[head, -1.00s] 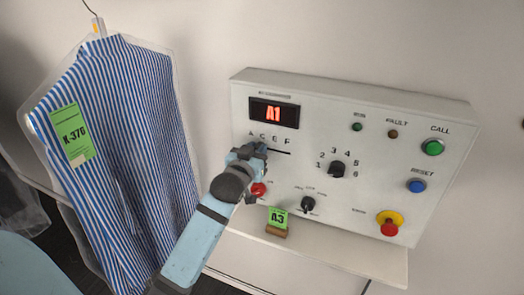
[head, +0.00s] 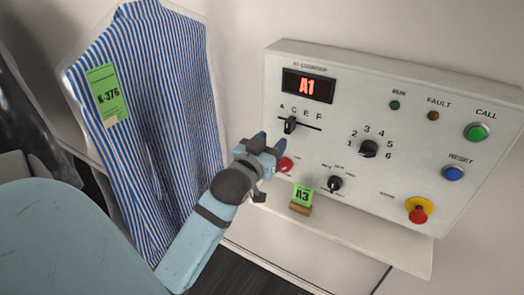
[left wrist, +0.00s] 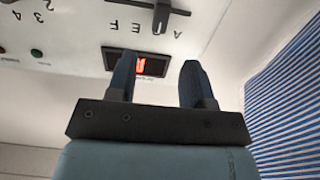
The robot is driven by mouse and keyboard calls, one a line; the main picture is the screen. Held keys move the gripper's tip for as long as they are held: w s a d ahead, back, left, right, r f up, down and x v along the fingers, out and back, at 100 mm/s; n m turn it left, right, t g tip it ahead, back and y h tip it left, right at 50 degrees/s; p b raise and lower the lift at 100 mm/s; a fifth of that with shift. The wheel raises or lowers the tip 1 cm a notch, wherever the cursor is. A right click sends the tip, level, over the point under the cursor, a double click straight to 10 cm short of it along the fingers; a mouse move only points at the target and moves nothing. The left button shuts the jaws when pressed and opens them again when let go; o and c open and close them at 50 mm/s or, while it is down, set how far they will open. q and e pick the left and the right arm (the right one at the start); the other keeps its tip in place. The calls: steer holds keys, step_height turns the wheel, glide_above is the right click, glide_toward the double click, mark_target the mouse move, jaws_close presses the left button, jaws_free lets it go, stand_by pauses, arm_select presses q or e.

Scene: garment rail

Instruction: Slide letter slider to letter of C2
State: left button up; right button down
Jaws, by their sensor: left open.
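The letter slider's black knob (head: 290,125) stands upright on its slot under the printed letters A, C, E, F, about below C. In the left wrist view the panel is upside down; the knob (left wrist: 161,16) sits between A and E, where C is hidden. The display (head: 307,86) reads A1 in red. My left gripper (head: 262,143) is open and empty, below and left of the knob, apart from it. In the left wrist view its two fingers (left wrist: 158,78) stand apart with the display partly behind them. My right gripper is not in view.
The number dial (head: 368,149), a red button (head: 285,165) and a lower rotary switch (head: 334,184) are on the same panel. A green A3 tag (head: 303,192) stands on the ledge. A striped shirt (head: 165,90) in clear plastic, tagged K-376, hangs at left.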

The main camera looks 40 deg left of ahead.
arm_select(q)
steer(key=v, duration=0.4)
steer(key=shift+s, duration=0.15)
stand_by(0.4)
steer(key=s+d+f+m+g+h, duration=0.15)
steer(key=d+f, duration=0.25)
steer(key=f, duration=0.5)
steer(key=s+d+f+m+g+h, duration=0.1)
steer(key=d+f+m+g+h, duration=0.15)
steer(key=d+f, duration=0.45)
steer(key=s+d+f+m+g+h+p, duration=0.1)
steer(key=s+d+f, duration=0.2)
steer(key=s+f, duration=0.2)
steer(key=s+d+f+g+h, duration=0.1)
steer(key=s+f, duration=0.4)
steer(key=f, duration=0.6)
steer(key=shift+d+f+m+h+p, duration=0.2)
steer(key=shift+d+m+h+p, duration=0.2)
steer(key=shift+d+h, duration=0.55)
steer(key=shift+d, duration=0.1)
stand_by(0.5)
